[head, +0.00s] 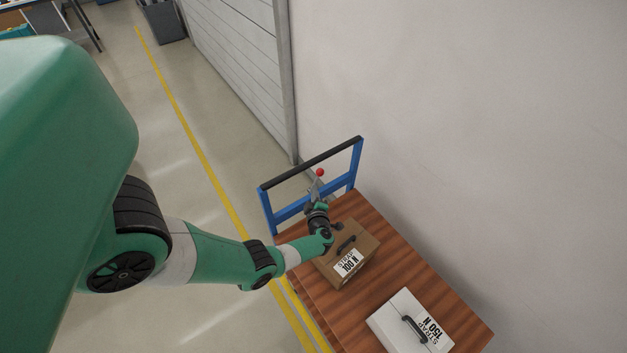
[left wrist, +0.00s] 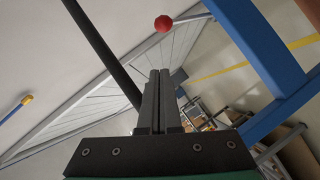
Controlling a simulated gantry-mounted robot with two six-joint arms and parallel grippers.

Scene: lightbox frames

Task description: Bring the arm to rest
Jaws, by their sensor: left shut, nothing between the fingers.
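My left gripper (head: 318,188) is shut and empty. In the head view it is over the far end of a wooden cart top, beyond the brown box and near the cart's blue handle frame. In the left wrist view its two dark fingers (left wrist: 158,100) lie together with nothing between them. My left arm comes in from the left of the head view and reaches out over the cart. My right gripper is not in either view.
A brown box (head: 361,264) and a white box (head: 393,311), both with black handles, stand on the cart top (head: 462,325). The blue frame (head: 357,162) rises at its far end. A red ball (head: 320,172) shows near the gripper. A wall stands right; open floor lies left.

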